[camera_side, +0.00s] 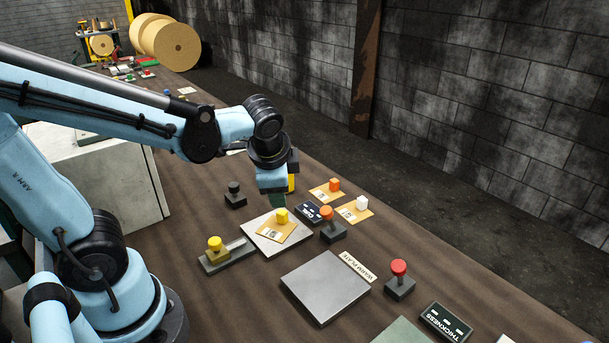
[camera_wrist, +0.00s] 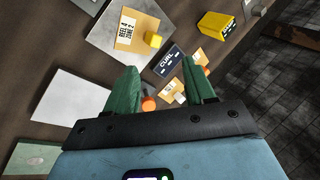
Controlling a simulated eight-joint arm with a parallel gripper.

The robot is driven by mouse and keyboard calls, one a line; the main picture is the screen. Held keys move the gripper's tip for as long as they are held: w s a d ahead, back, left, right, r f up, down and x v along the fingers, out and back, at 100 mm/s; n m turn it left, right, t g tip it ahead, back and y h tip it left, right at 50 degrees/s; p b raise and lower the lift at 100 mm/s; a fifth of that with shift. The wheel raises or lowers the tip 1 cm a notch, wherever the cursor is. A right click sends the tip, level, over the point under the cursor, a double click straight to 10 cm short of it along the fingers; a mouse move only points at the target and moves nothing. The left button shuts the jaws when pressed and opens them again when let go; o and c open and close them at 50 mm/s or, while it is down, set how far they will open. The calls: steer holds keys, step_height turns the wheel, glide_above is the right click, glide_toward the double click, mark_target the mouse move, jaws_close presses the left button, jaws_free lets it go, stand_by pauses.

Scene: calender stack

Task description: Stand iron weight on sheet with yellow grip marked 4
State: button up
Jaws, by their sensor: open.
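My gripper (camera_side: 278,203) points down just behind the yellow-grip sheet. In the wrist view my gripper (camera_wrist: 161,76) has its green fingers apart, with nothing held between them.
The CURL display (camera_side: 307,212) and an orange-knobbed block (camera_side: 333,231) stand right of the sheet. Sheets with orange (camera_side: 334,184) and white (camera_side: 362,202) grips lie beyond. A yellow box (camera_wrist: 213,26) stands near my gripper. The warm plate (camera_side: 325,287) is bare.

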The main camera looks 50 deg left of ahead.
steer(key=d+n+t+h, duration=0.1)
steer(key=n, duration=0.1)
steer(key=s+d+r+n+t+h, duration=0.1)
steer(key=d+n, duration=0.1)
steer(key=s+d+r+n+t+h, duration=0.1)
steer(key=d+n, duration=0.1)
steer(key=shift+s+h, duration=0.2)
steer(key=shift+h, duration=0.2)
steer(key=shift+o, duration=1)
steer(key=shift+d, duration=0.15)
steer(key=o, duration=0.4)
steer(key=shift+n+t, duration=0.3)
